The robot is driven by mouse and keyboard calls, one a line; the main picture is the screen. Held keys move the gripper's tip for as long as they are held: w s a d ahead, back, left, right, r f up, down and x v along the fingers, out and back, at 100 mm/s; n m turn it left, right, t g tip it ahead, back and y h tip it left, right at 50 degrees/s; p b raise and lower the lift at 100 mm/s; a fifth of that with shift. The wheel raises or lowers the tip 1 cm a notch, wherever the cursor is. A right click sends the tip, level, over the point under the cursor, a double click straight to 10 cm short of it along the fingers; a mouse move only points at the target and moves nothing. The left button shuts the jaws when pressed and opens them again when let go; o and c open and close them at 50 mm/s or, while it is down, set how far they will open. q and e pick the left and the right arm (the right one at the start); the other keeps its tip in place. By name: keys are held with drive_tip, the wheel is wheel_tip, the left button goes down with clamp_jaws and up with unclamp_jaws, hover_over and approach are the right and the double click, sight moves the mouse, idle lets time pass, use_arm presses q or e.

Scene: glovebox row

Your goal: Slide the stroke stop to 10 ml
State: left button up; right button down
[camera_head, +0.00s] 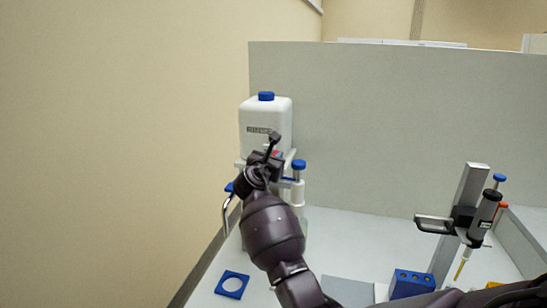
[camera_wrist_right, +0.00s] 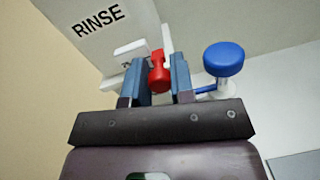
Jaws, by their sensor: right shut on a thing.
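A white bottle (camera_head: 266,125) with a blue cap stands against the grey partition at the left; in the wrist view its face (camera_wrist_right: 105,38) reads RINSE. A small red stop (camera_wrist_right: 158,76) sits beside a white upright strip (camera_wrist_right: 131,50) with marks too small to read. My right gripper (camera_head: 272,150) is at the bottle's front. Its two fingers (camera_wrist_right: 159,82) flank the red stop and are shut on it. A blue-topped knob (camera_wrist_right: 223,60) stands just right of the fingers. My gripper hides part of the dispenser in the head view. My left gripper is out of view.
A blue block with holes (camera_head: 411,284) and a stand with a pipette (camera_head: 470,215) are at the right. A grey partition (camera_head: 390,120) closes the back.

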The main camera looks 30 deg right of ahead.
drive_tip(key=shift+f, duration=2.4)
drive_tip(key=c, duration=1)
unclamp_jaws()
drive_tip(key=shift+o, duration=0.2)
drive_tip(key=shift+s+a, duration=0.1)
drive_tip(key=v, duration=1)
drive_tip(key=shift+s+a+p, duration=0.2)
drive_tip(key=shift+p, duration=0.25)
